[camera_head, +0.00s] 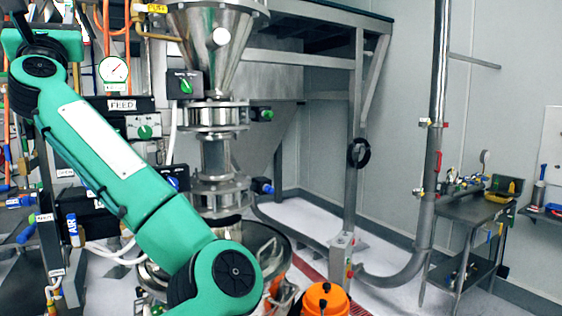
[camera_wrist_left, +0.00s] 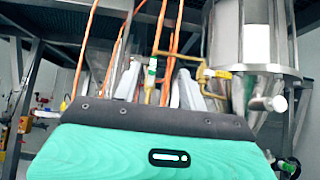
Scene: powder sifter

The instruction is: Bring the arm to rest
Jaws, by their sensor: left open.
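My left arm (camera_head: 120,170) is green with black joints. It crosses the left half of the head view, its large round joint low in front of the sifter. In the left wrist view my left gripper (camera_wrist_left: 160,80) shows two pale grey fingers spread apart, with nothing seen between them. The gripper points towards orange hoses and brass pipework, left of the steel hopper. It cannot be made out clearly in the head view. My right gripper is in neither view.
The steel sifter hopper (camera_head: 214,45) and its column stand right behind my arm. A panel with a FEED label (camera_head: 122,104) and a gauge (camera_head: 114,70) is close by. An orange container (camera_head: 322,300) stands low in front. A side table (camera_head: 462,212) is at right.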

